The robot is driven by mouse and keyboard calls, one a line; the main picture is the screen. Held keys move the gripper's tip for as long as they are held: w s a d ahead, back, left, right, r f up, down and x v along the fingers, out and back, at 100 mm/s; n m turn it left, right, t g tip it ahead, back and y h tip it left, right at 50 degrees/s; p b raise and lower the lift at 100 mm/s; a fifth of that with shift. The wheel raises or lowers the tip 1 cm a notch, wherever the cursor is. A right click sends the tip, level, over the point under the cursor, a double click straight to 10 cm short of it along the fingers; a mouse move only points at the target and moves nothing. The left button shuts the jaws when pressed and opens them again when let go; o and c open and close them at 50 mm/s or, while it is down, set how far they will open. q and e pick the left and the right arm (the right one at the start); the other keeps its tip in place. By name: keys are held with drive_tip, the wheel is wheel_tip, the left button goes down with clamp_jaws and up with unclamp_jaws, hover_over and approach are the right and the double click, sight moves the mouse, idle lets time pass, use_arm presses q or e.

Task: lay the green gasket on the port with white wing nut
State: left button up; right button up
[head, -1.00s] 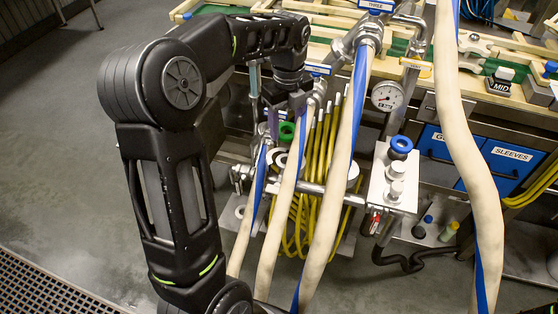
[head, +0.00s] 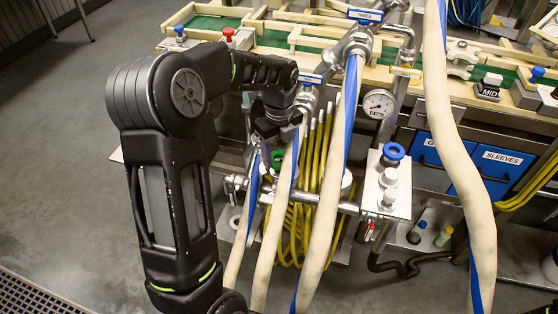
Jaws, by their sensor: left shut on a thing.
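My left gripper (head: 272,138) points down between the hoses, left of centre. It is shut on the green gasket (head: 277,159), a small ring just below its fingertips. The gasket is partly hidden by the fingers and a cream hose. Metal pipework with pale round fittings lies beneath it. I cannot make out a white wing nut there, and cannot tell whether the gasket touches a port. My right gripper is not in view.
Cream hoses with blue stripes (head: 325,190) hang close to the right of my left gripper. Yellow hoses (head: 300,235) coil behind them. A pressure gauge (head: 379,103) stands behind.

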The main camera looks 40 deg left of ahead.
sight(279, 158)
use_arm(q)
drive_tip(key=shift+f, duration=1.6)
drive_tip(key=shift+f, duration=0.15)
drive_tip(key=o, duration=1.3)
wheel_tip(279, 158, up, 12)
drive_tip(key=shift+r, duration=0.2)
